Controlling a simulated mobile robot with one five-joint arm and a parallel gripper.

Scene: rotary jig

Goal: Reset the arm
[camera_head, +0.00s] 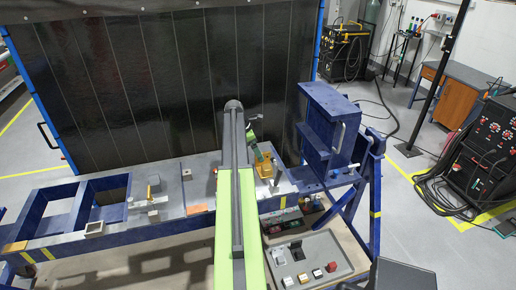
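My arm (237,205), green and grey, reaches from the bottom middle up and over the blue jig bench. Its far end bends down to the right, with a short green link behind the long grey one. My gripper (263,156) is small in the view, at or just above a yellow-gold fixture (265,169) on the bench top. I cannot tell whether it touches the fixture, nor whether its fingers are open or shut.
The blue bench (110,235) has clamps and small blocks on it. A blue rotary frame (330,130) stands at its right end. A dark welding curtain (140,80) closes off the back. A grey tray (312,262) with several small blocks lies front right.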

